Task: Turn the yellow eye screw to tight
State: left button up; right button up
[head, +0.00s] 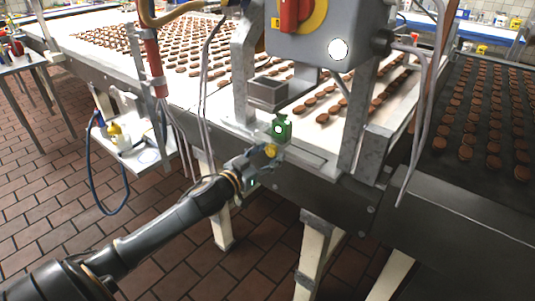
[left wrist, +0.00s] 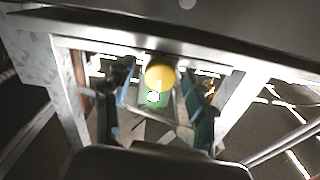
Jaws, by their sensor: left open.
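The yellow eye screw (head: 270,150) shows as a small yellow knob at the machine's front edge, just below a green piece (head: 281,127). In the left wrist view the yellow eye screw (left wrist: 160,76) appears as a round yellow head, with the green piece (left wrist: 153,97) behind it. My left gripper (head: 264,160) is at the screw, with its fingers apart. In the left wrist view my left gripper (left wrist: 160,92) has one finger on each side of the screw, with gaps visible. The screw's thread is hidden. My right gripper is not in view.
A grey control box (head: 330,40) with a red and yellow switch hangs above on metal posts. A metal upright (head: 243,70) stands left of the screw. The conveyor (head: 110,45) carries many brown biscuits. A side shelf (head: 145,155) is at the left.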

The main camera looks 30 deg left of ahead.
pick_arm(q)
jog(key=shift+c, duration=0.2)
jog(key=c, duration=1.1)
